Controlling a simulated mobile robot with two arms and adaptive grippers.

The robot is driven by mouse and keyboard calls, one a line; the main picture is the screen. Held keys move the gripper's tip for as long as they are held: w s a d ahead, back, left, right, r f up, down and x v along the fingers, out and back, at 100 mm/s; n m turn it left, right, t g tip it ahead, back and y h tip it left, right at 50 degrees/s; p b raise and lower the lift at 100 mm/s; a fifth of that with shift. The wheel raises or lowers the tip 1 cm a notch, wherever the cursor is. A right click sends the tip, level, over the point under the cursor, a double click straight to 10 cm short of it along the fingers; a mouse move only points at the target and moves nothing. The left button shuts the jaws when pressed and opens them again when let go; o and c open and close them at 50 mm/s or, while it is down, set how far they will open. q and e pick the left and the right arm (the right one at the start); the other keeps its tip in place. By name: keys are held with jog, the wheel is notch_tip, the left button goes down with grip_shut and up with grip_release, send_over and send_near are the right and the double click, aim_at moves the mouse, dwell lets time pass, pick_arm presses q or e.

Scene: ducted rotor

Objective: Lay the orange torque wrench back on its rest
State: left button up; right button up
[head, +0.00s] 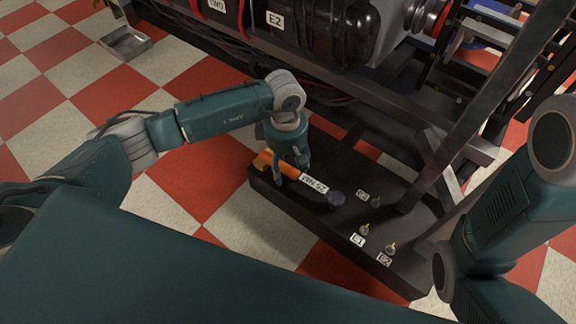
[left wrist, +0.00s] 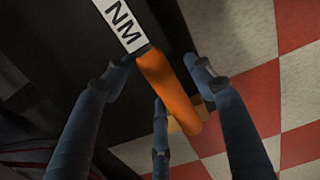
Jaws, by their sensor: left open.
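The torque wrench (head: 267,158) has an orange handle, a white label reading 25 NM and a dark round head. In the head view it lies along the black platform, its handle end near the platform's left edge. My left gripper (head: 290,171) is over the handle, fingers pointing down. In the left wrist view the orange handle (left wrist: 166,86) runs between the spread fingers of the open gripper (left wrist: 157,70), with no clear grip on it. A yellowish piece (left wrist: 188,120) shows by the handle's end; whether it is the rest I cannot tell. My right gripper is out of view.
The black platform (head: 290,212) carries several small tagged pegs, including E1 (head: 364,230) and E2 (head: 390,248). A dark frame with a diagonal beam (head: 485,110) rises at the right. A metal tray (head: 126,42) lies on the checkered floor, which is mostly clear at left.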

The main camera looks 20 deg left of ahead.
pick_arm(q)
notch_tip(320, 180, up, 12)
jog(key=shift+a, duration=0.2)
jog(key=shift+w+a, duration=0.1)
jog(key=shift+w, duration=0.05)
